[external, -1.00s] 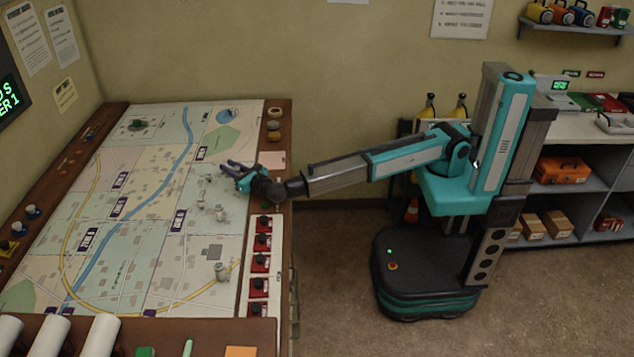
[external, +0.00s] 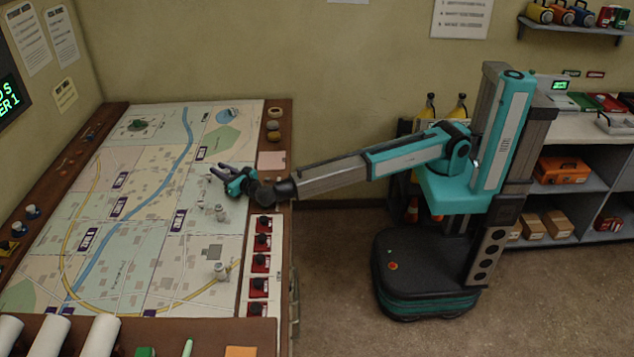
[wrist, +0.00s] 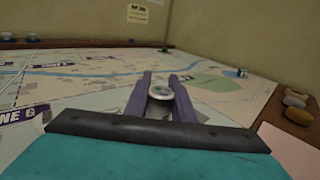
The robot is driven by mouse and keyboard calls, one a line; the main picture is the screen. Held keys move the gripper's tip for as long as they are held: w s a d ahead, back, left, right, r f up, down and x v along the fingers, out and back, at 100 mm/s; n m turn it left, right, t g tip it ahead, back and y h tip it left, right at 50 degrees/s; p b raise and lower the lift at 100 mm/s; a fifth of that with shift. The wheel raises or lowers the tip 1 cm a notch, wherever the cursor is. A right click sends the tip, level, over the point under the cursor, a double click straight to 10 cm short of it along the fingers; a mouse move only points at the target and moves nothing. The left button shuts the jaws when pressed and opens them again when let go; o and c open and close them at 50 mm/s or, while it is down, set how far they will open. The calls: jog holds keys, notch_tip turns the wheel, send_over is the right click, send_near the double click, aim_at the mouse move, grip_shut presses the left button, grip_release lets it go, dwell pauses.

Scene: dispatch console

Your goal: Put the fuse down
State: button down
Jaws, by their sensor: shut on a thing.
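My gripper (external: 219,172) is over the right part of the map table (external: 105,240), low above the map or at its surface; I cannot tell the gap. In the wrist view its two purple fingers (wrist: 160,90) are shut on the fuse (wrist: 160,94). Only the fuse's round, pale grey end with a greenish middle shows between the fingertips. The rest of it is hidden, and it is too small to make out in the external view.
Pale figures (external: 220,270) stand on the map near the gripper. A row of red switch blocks (external: 260,261) lines the table's right edge. Rounded knobs (wrist: 286,115) sit on the brown rim. White rolls (external: 50,333) lie at the front left. Much of the map is clear.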

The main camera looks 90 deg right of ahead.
aim_at(229, 172)
jog(key=shift+s+f, duration=0.1)
jog(key=shift+f, duration=1.15)
jog(key=shift+f, duration=0.2)
jog(key=c, duration=1.5)
grip_release()
jog(key=shift+s+a, duration=0.1)
jog(key=v, duration=0.4)
jog(key=shift+s+a+b, duration=0.2)
jog(key=shift+s+b, duration=0.05)
jog(key=shift+b, duration=0.15)
jog(key=shift+r, duration=3.55)
jog(key=shift+o, duration=0.5)
